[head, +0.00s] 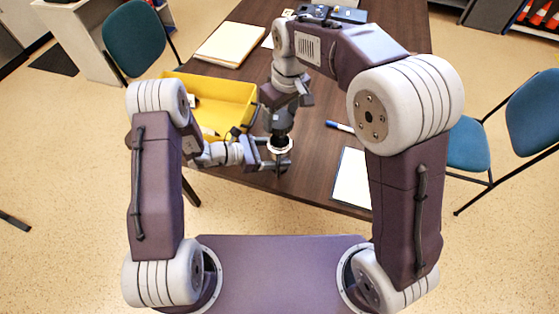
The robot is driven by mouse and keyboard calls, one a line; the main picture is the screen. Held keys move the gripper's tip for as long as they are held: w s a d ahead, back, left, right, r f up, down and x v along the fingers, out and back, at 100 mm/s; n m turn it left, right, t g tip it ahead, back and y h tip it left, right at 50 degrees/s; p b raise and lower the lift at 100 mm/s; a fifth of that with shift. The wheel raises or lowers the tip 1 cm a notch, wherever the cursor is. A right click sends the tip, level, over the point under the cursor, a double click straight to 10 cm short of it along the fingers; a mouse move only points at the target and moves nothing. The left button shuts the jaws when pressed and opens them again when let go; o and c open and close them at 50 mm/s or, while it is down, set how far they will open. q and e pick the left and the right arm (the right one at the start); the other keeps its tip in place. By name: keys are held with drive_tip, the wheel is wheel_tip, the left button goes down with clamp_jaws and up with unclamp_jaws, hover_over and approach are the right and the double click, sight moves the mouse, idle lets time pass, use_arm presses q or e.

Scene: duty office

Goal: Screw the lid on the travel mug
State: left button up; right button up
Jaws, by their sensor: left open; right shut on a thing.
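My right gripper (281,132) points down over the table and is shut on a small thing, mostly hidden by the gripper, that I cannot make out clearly. Directly below it is a small round piece with a pale rim (280,146), which looks like part of the travel mug or its lid; I cannot tell which. My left gripper (275,157) reaches in from the left at this pale-rimmed piece, its jaws open and close beside or around it. Whether mug and lid touch is hidden by the grippers.
A yellow bin (222,92) stands on the dark wooden table (318,108), left of the grippers. A paper pad (230,44) lies behind it. A blue marker (339,126) and a white sheet (352,180) lie to the right. Blue chairs (140,38) stand on both sides.

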use_arm(q)
clamp_jaws()
use_arm(e)
drive_tip(key=shift+f, duration=2.5)
drive_tip(key=shift+f, duration=0.9)
drive_tip(key=shift+f, duration=0.55)
